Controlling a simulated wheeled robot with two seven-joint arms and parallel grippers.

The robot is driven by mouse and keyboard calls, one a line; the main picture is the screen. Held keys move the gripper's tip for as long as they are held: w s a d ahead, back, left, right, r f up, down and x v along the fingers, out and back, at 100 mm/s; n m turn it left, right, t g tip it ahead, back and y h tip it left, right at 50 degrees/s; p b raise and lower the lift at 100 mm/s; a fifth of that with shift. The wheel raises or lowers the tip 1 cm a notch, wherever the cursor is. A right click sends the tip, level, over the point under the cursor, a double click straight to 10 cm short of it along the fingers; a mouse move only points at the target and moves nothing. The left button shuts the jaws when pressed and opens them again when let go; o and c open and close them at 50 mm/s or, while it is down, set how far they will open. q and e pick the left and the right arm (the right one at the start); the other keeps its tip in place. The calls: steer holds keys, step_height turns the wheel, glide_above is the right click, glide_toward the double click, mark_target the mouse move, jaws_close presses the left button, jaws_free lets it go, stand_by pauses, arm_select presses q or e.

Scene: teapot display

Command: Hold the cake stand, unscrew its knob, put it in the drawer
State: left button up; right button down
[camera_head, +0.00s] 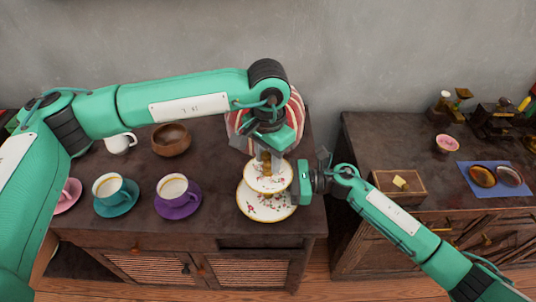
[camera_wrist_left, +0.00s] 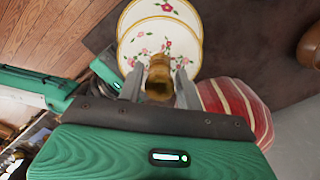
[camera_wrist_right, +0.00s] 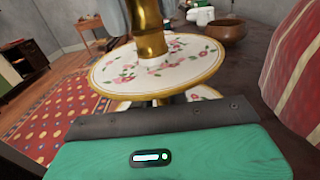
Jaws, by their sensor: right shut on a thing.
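The cake stand has two white flowered plates with gold rims, an upper plate (camera_head: 267,176) above a wider lower plate (camera_head: 262,208). It stands upright near the cabinet's front right. A gold knob (camera_wrist_left: 158,80) tops its gold post, which rises from the upper plate in the right wrist view (camera_wrist_right: 150,38). My left gripper (camera_head: 266,158) points down over it, its fingers on either side of the knob with slight gaps. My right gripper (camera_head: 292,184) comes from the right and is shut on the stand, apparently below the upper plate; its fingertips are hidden.
A striped red-and-white object (camera_head: 297,115) stands behind the stand. Cups on saucers, including a purple saucer (camera_head: 178,205), and a wooden bowl (camera_head: 171,140) are to the left. A dark slot (camera_head: 262,242) shows in the cabinet front. A wooden box (camera_head: 398,192) sits on the right cabinet.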

arm_select(q)
jaws_close()
steer(key=n, duration=1.2)
steer(key=shift+r+n, duration=0.1)
steer(key=shift+n, duration=0.2)
steer(key=n, duration=0.7)
steer(key=shift+n, duration=0.3)
steer(key=n, duration=0.6)
steer(key=shift+n, duration=0.3)
steer(key=n, duration=0.7)
steer(key=shift+n, duration=0.3)
steer(key=n, duration=0.6)
steer(key=shift+n, duration=0.3)
steer(key=n, duration=1.3)
steer(key=shift+r, duration=0.1)
